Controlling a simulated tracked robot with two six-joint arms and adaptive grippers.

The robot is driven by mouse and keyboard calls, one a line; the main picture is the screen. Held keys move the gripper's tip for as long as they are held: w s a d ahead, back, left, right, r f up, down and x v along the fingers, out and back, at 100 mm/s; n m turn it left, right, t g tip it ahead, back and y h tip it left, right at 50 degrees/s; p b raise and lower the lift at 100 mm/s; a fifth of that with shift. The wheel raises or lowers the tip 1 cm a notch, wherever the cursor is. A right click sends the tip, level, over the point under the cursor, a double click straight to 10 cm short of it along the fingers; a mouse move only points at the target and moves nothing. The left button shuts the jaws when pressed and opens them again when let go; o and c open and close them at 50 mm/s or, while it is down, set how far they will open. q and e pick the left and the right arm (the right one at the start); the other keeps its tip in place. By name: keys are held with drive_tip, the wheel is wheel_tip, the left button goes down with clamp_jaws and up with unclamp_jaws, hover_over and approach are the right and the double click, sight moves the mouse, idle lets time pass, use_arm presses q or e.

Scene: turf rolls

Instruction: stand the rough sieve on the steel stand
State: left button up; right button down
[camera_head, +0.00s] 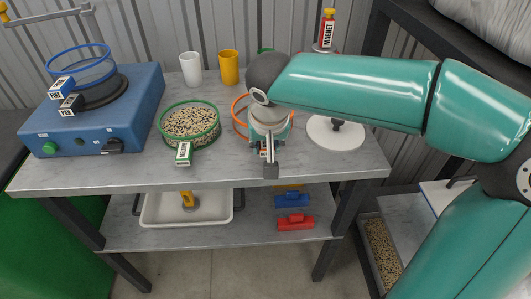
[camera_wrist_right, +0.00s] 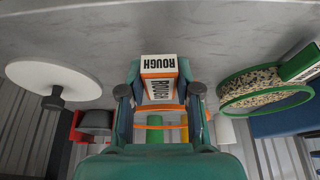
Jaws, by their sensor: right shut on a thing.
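The rough sieve (camera_head: 238,111) has an orange rim and mostly hides behind my right gripper in the head view. My right gripper (camera_head: 270,160) points down near the table's front edge. In the right wrist view its fingers are shut on the sieve's orange-edged ROUGH tag (camera_wrist_right: 160,85). I cannot tell whether the sieve touches the table. A pale round plate with a short dark post (camera_head: 324,129), perhaps the steel stand, is to the right of the gripper, partly under my arm. It also shows in the right wrist view (camera_wrist_right: 50,76). My left gripper is not in view.
A green sieve full of seed (camera_head: 190,122) stands left of the gripper. A blue machine (camera_head: 140,100) with a blue sieve (camera_head: 82,70) is further left. White (camera_head: 190,69) and yellow (camera_head: 229,67) cups and a red MAGNET item (camera_head: 327,32) stand behind.

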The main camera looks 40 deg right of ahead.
wheel_tip(320, 180, down, 2)
drive_tip(key=shift+f, duration=0.1)
drive_tip(key=shift+w, duration=0.1)
drive_tip(key=c, duration=1.3)
unclamp_jaws()
drive_tip(key=o, duration=0.5)
drive_tip(key=p+v, duration=0.2)
drive_tip(key=v, duration=1)
